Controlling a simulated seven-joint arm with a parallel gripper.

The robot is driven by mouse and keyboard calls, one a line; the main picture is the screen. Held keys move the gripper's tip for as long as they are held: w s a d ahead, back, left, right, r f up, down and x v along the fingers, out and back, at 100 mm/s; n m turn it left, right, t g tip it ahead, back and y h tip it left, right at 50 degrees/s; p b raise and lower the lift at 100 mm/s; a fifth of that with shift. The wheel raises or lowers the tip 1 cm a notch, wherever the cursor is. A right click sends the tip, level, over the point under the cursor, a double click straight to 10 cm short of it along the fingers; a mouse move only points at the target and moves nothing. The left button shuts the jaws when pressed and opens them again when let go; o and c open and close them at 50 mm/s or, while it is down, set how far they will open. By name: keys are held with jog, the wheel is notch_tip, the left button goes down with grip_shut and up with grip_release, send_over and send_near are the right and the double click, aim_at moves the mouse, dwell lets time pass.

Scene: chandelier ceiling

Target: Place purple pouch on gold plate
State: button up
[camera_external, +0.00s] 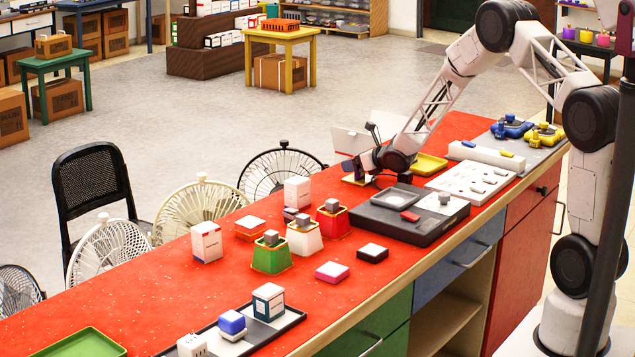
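My gripper (366,161) is over the far side of the red table, beside a white panel. Its fingers are small and partly hidden, so I cannot tell if it is open or holds anything. A shallow yellow-gold tray (428,164) lies flat just right of the gripper, partly behind my arm; it is the nearest match to the gold plate. A small gold piece (354,180) shows on the table below the gripper. No clearly purple pouch can be made out; a flat magenta item with a pale top (332,271) lies near the table's front edge.
A black device (408,226) and a white panel of small parts (472,182) stand right of the gripper. Green, white and red pots (271,257) with grey blocks stand mid-table. A green tray (82,345) is at front left. Fans (198,205) line the far edge.

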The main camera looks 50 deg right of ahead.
jog(key=shift+r, duration=0.1)
dwell(0.3)
jog(key=shift+v, duration=0.85)
jog(key=v, duration=1)
jog(key=shift+s+r, duration=0.15)
